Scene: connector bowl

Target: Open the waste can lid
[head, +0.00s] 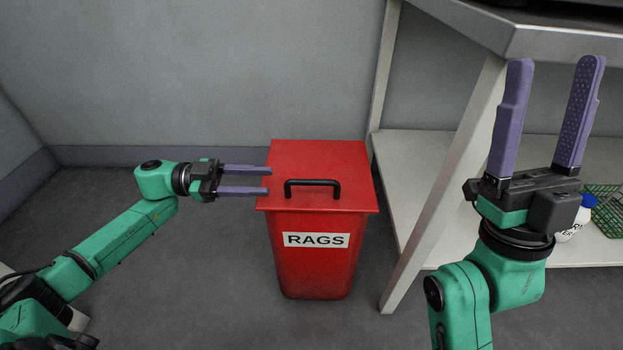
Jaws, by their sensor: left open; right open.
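The red waste can (315,265) stands upright on the floor with a "RAGS" label on its front. Its red lid (325,160) looks closed. A black bar handle (312,183) sits near the lid's front edge. My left gripper (270,181) is open and empty, with its purple fingertips at the lid's left edge in the picture, left of the handle. I cannot tell whether they touch the lid. My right gripper (556,62) is open and empty, fingers pointing up, well right of the can and in front of the bench.
A grey workbench (565,42) with pale legs and a lower shelf (415,170) stands close to the can's right. On the shelf are a white bottle with a blue cap (588,202) and a green basket (606,215). Floor left of the can is clear, with a wall behind.

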